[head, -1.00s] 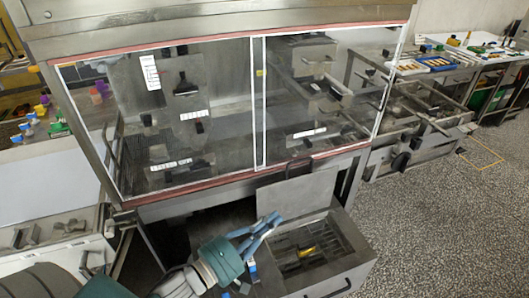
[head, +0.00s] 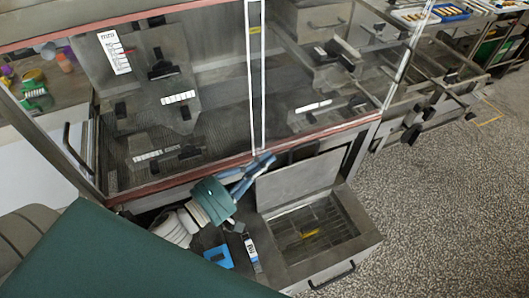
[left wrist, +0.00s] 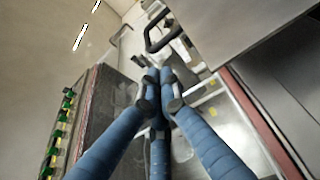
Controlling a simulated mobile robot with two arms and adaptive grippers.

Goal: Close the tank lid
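The tank (head: 372,240) is a grey metal box on the floor at the lower middle of the head view. Its lid (head: 298,184) is a flat grey panel standing raised at the tank's back edge, so the top is open. A wire grid and a small yellow item (head: 310,233) show inside. My left gripper (head: 262,163) has slim blue fingers and is just left of the raised lid, apparently apart from it. In the left wrist view its fingers (left wrist: 159,80) come together at the tips with nothing visible between them. My right gripper is not in view.
A glass-fronted cabinet (head: 205,100) with a red lower edge stands directly behind and above the tank. A blue item (head: 218,256) lies left of the tank. A bar handle (head: 332,276) is on the tank's front. Speckled floor (head: 440,200) is clear at the right.

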